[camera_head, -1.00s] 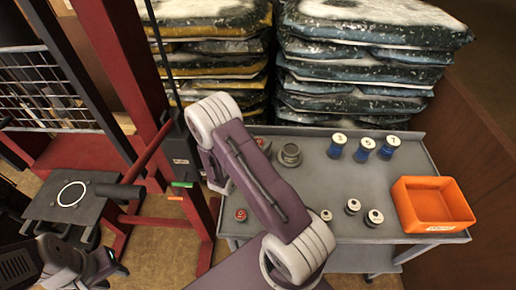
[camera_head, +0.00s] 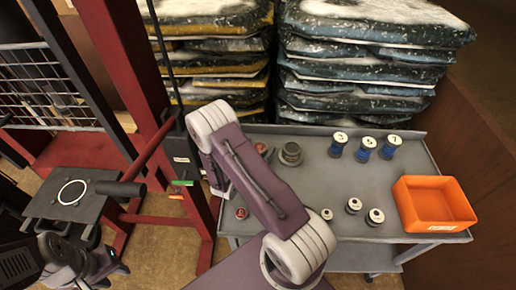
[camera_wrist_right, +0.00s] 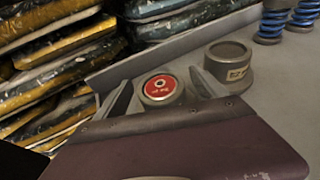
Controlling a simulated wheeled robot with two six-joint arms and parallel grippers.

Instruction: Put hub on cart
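A grey round flanged hub (camera_head: 290,153) stands upright on the grey cart top (camera_head: 330,185), near its back edge. In the right wrist view the hub (camera_wrist_right: 230,62) is just right of my right gripper (camera_wrist_right: 162,92), apart from its fingers. That gripper is open, its two fingers either side of a red-topped cylinder (camera_wrist_right: 161,87); whether they touch it I cannot tell. In the head view my right arm hides most of this gripper. My left gripper (camera_head: 112,266) is at the lower left, below a black lift plate (camera_head: 45,208) bearing a white ring; its opening is unclear.
On the cart are several blue springs (camera_head: 364,150), small capped cylinders (camera_head: 375,217), a red-topped piece (camera_head: 241,213) and an orange bin (camera_head: 432,204). A red lift post (camera_head: 140,70) stands left. Stacked sacks (camera_head: 365,60) are behind. The cart's middle is clear.

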